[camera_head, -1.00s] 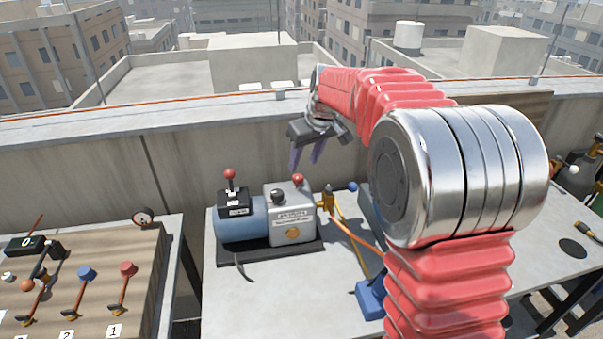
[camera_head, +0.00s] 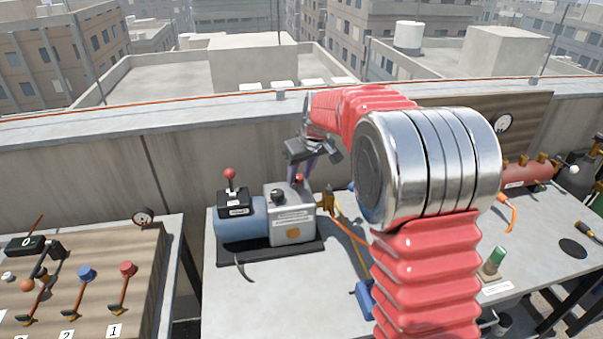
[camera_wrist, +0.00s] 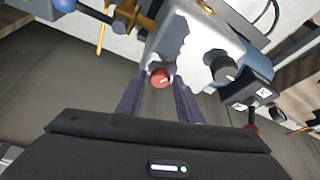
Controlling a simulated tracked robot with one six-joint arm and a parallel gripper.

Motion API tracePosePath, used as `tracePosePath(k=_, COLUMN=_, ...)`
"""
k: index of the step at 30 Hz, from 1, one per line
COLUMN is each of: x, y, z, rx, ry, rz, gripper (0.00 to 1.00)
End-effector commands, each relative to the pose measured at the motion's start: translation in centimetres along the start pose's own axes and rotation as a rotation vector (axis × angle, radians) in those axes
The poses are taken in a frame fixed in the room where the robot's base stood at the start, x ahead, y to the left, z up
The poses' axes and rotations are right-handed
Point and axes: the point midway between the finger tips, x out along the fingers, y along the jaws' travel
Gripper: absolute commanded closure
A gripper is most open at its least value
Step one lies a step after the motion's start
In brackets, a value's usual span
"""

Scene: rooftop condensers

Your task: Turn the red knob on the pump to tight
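The pump has a blue motor (camera_head: 240,222) and a grey housing (camera_head: 289,222), and stands on a black base on the table. Its small red knob (camera_wrist: 161,78) shows in the wrist view at the housing's edge. In the head view the red knob (camera_head: 299,178) is partly covered by my gripper. My gripper (camera_wrist: 160,90) is open and empty, its dark purple fingertips either side of the red knob and close to it; contact cannot be told. In the head view my gripper (camera_head: 306,170) hangs above the housing. A black knob (camera_wrist: 222,65) sits beside the red one.
A red-balled lever on a black switch box (camera_head: 234,203) stands on the motor. A brass fitting (camera_head: 328,202) with an orange hose is right of the housing. A valve board (camera_head: 150,265) lies left; a green-topped item (camera_head: 495,258) stands right. A parapet wall runs behind.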

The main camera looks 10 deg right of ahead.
Motion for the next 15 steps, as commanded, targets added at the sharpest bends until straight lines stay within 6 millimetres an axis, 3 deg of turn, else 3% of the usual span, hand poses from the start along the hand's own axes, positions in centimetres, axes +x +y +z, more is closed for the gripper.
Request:
tracePosePath(k=12, x=-0.03, y=0.01, z=0.0, rx=0.0, ry=0.0, rz=0.0, gripper=0.96)
tracePosePath(k=15, x=-0.08, y=0.39, z=0.12, rx=0.0, ry=0.0, rz=0.001, gripper=0.98)
